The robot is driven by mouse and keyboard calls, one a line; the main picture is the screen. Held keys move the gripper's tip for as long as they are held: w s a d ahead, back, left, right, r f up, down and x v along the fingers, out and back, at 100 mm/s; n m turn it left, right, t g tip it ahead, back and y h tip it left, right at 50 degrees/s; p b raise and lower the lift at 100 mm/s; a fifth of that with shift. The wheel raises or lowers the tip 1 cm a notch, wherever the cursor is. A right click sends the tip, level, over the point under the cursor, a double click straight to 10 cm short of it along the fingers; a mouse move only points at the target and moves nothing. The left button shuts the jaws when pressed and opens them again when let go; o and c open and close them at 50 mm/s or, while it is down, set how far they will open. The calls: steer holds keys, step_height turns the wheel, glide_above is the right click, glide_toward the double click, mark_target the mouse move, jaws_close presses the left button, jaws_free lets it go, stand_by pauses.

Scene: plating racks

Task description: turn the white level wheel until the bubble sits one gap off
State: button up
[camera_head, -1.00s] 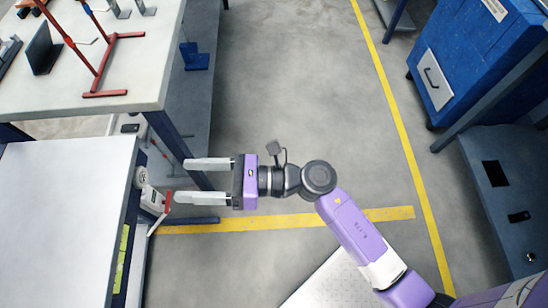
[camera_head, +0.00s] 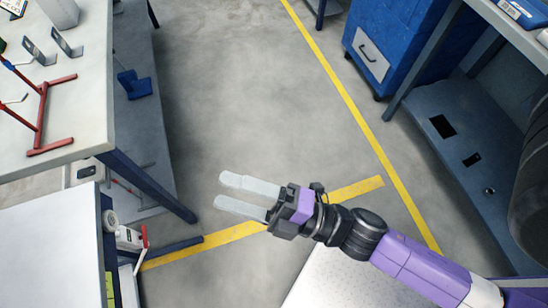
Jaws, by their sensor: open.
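A small white round wheel (camera_head: 109,221) sits at the side edge of the near-left white table. Beside it is a white fitting (camera_head: 128,239) with a red handle-like part (camera_head: 145,238). I take the round part to be the level wheel, but it is small. No bubble or gap marks can be made out. My gripper (camera_head: 219,190) is open and empty, its two pale fingers pointing left. It appears above the floor, right of the wheel and apart from it.
The near-left white table (camera_head: 50,245) and a far-left table (camera_head: 85,130) with red stands (camera_head: 40,125) border the left. A dark blue table leg (camera_head: 150,185) lies between wheel and gripper in the picture. Open floor (camera_head: 230,90) spreads ahead; a blue cabinet (camera_head: 400,45) stands right.

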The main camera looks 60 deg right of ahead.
steer(key=s+d+m+g+h, duration=0.1)
steer(key=s+d+m+h, duration=0.3)
steer(key=m, duration=0.6)
steer(key=shift+s+d+p, duration=0.35)
steer(key=shift+s+p, duration=0.1)
steer(key=shift+s, duration=0.35)
steer(key=shift+m, duration=0.3)
steer(key=s+d+m+g+h+p, duration=0.1)
steer(key=s+d+m+g+h, duration=0.1)
steer(key=s+m, duration=0.4)
steer(key=shift+s+d+f+m+g, duration=0.3)
steer(key=shift+f+m+g, duration=0.15)
steer(key=shift+m+g, duration=0.6)
